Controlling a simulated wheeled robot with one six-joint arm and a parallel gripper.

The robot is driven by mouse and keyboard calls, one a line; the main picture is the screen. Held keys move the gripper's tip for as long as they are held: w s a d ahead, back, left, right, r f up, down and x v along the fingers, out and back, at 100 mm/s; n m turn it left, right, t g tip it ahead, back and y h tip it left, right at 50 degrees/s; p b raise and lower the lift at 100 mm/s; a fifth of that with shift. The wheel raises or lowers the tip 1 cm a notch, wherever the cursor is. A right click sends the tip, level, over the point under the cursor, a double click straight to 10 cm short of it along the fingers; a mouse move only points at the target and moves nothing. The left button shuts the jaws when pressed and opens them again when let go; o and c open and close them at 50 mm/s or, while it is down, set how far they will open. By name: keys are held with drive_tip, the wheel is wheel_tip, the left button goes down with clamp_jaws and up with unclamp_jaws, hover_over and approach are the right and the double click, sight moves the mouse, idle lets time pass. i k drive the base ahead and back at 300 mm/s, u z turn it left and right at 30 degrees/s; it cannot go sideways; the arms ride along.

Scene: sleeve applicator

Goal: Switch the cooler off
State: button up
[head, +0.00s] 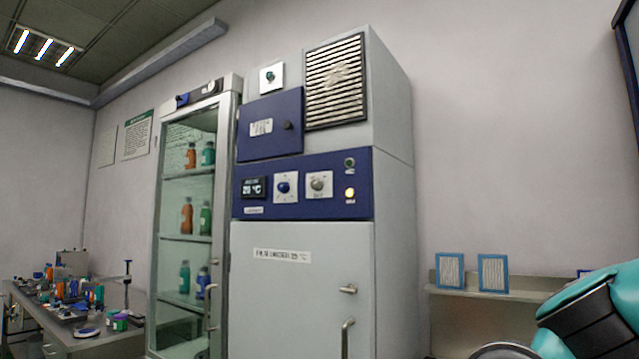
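The tall grey cooler (300,285) stands in the middle of the head view, its lower door shut. Its blue control panel (340,205) carries a display (253,187) that seems to read about 20 °C. Right of the display are a blue knob (284,187) and a grey knob (318,185), each on a pale plate. At the panel's right end, an upper round green-dark fitting (349,163) sits above a glowing yellow lamp (350,193). A further dark green knob (270,76) is on a white plate near the cabinet's top. My gripper is out of view; only part of my arm shows at lower right.
A small blue door (270,125) and a vent grille (336,82) are above the panel. A glass-front cabinet (160,240) with bottles stands to the left, beside a cluttered bench (90,345). A shelf (450,292) with two blue-framed filters is at right.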

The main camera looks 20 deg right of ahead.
sight(318, 185)
drive_tip(key=z, duration=0.55)
drive_tip(key=k, duration=0.15)
drive_tip(key=u, duration=1.5)
drive_tip(key=i, duration=0.6)
drive_tip(key=u, duration=0.05)
